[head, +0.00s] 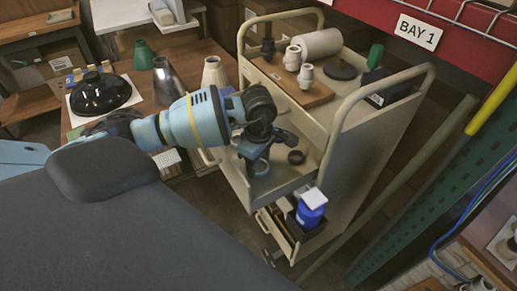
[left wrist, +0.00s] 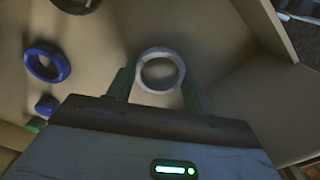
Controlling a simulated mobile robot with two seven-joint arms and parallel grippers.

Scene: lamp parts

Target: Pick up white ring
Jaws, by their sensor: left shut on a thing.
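The white ring (left wrist: 142,76) is between the two fingers of my left gripper (left wrist: 160,80) in the left wrist view. The fingers are shut on its outer sides, and its open hole faces the camera. In the head view the left gripper (head: 257,158) points down over the cart's middle shelf, and the pale ring (head: 262,170) shows partly beneath it. I cannot tell whether the ring touches the shelf. My right gripper is not in view.
A dark ring (head: 296,157) lies to the right on the shelf. A blue ring (left wrist: 48,77) shows in the left wrist view. The beige cart (head: 367,150) has raised side walls and handles. A table with lamp shades stands left.

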